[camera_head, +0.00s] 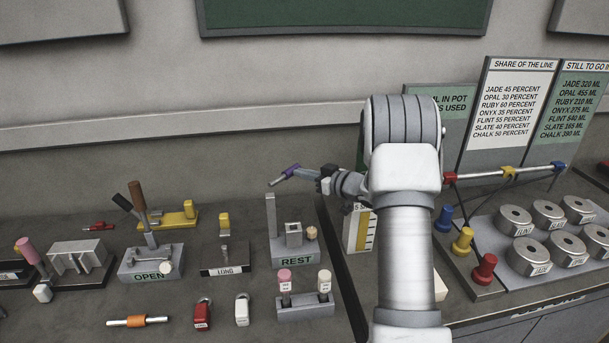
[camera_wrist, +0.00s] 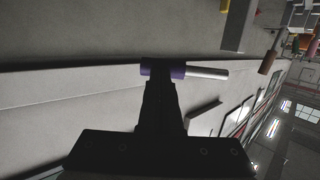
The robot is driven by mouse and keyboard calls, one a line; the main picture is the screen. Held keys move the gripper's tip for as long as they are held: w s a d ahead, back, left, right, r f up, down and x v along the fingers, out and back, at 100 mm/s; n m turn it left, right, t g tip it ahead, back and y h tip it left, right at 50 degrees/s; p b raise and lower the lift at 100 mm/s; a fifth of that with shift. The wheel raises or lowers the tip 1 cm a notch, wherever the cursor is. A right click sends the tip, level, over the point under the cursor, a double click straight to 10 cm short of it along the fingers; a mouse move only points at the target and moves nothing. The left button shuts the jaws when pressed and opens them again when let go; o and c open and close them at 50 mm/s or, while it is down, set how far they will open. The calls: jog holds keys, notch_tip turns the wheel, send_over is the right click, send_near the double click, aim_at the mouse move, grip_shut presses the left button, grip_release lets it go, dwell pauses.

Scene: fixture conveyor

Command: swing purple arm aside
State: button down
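A purple collar with a thin silver rod, the purple arm (camera_head: 291,171), is up in front of the wall, above the grey block marked REST. It also shows in the wrist view (camera_wrist: 150,68), with its bare rod pointing right. My gripper (camera_head: 299,171) reaches it from the right, and its dark fingers (camera_wrist: 163,75) appear closed on the purple collar. The rod's end is close above an upright grey post (camera_head: 271,215) on the REST block (camera_head: 297,254). I cannot tell whether rod and post are joined.
Left on the bench are an OPEN block (camera_head: 151,275) with upright handles, a yellow bracket (camera_head: 180,218), a LONG block (camera_head: 225,268) and red and white padlocks (camera_head: 203,313) (camera_head: 242,310). Right are coloured knobs (camera_head: 463,241) and several metal weights (camera_head: 528,256).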

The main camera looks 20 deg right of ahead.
aim_at(294, 166)
jog(key=w, duration=0.2)
jog(key=w+a, duration=0.1)
jog(key=w, duration=0.1)
jog(key=shift+a, duration=0.1)
jog(key=shift+w+a, duration=1)
jog(key=shift+w, duration=0.2)
